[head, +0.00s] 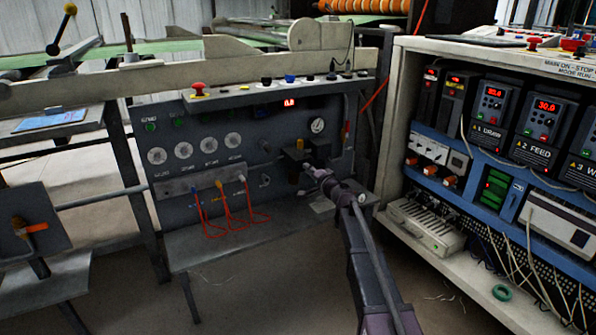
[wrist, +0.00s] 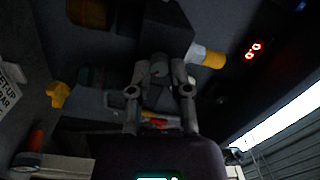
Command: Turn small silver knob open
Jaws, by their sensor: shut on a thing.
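My gripper (head: 308,172) reaches the grey control panel (head: 180,135) at its right part, below the round gauge (head: 317,125). In the wrist view my gripper (wrist: 160,88) has its two fingers closed in around a small grey knob (wrist: 159,68), which I take to be the small silver knob. The knob sits beside a dark block (wrist: 165,30) on the panel. In the head view my gripper and the dark fittings hide the knob. How far it is turned cannot be told.
A yellow fitting (wrist: 208,56) is close to the fingers, and another yellow handle (wrist: 58,94) is further left. Red hoses (head: 235,215) hang at the panel's lower left. An open drive cabinet (head: 400,120) stands to the right of my arm.

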